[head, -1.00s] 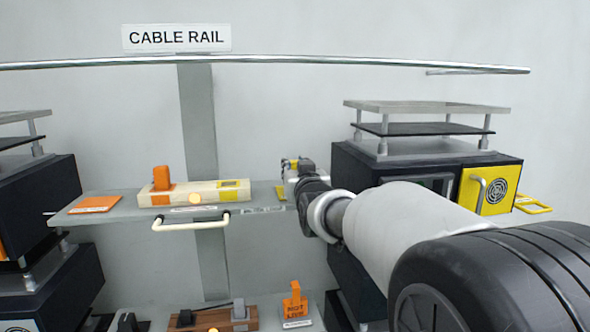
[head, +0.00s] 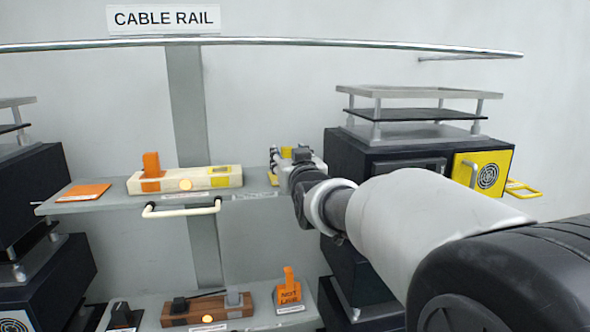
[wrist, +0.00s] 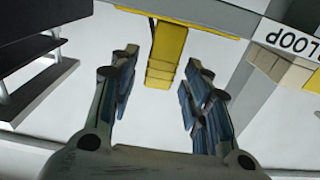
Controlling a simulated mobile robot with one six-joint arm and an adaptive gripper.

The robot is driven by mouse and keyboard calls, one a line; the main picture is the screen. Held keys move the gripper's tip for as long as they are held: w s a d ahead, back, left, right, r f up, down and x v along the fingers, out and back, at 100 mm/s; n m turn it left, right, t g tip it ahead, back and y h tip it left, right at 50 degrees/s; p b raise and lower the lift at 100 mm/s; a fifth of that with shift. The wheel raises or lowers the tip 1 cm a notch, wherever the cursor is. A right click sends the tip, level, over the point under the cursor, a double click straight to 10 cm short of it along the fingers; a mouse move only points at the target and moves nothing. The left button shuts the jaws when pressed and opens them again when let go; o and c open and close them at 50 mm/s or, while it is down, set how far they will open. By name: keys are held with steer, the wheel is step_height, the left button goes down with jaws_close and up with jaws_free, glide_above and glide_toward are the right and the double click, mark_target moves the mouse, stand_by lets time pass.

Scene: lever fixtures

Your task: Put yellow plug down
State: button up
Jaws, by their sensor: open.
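The yellow plug (wrist: 166,57) is a yellow block in the wrist view, which is upside down. It stands at the shelf, on or beside a flat yellow patch (wrist: 200,24). My gripper (wrist: 160,84) is open, with one blue-grey finger on each side of the plug and a visible gap on both sides. In the head view my gripper (head: 283,165) is at the right end of the upper shelf. A yellow bit of the plug (head: 287,152) shows behind it there. The plug's lower contact is partly hidden in the head view.
The upper shelf (head: 110,205) also carries a cream block (head: 195,183) with an orange plug (head: 151,165). A dark cabinet with a yellow panel (head: 484,171) stands close on the right. A lower shelf holds a brown block (head: 190,311) and an orange piece (head: 288,287).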

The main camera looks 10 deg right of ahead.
steer(key=s+b, duration=0.2)
steer(key=s, duration=0.7)
steer(key=s+f+g, duration=0.6)
steer(key=s+f, duration=0.7)
steer(key=s, duration=0.4)
steer(key=s+f+g, duration=0.7)
steer(key=s+f, duration=0.6)
steer(key=s, duration=0.5)
steer(key=shift+s+f, duration=0.15)
steer(key=shift+f, duration=0.1)
step_height(320, 180, down, 23)
steer(key=b, duration=2.3)
steer(key=shift+r, duration=0.2)
steer(key=shift+r, duration=0.1)
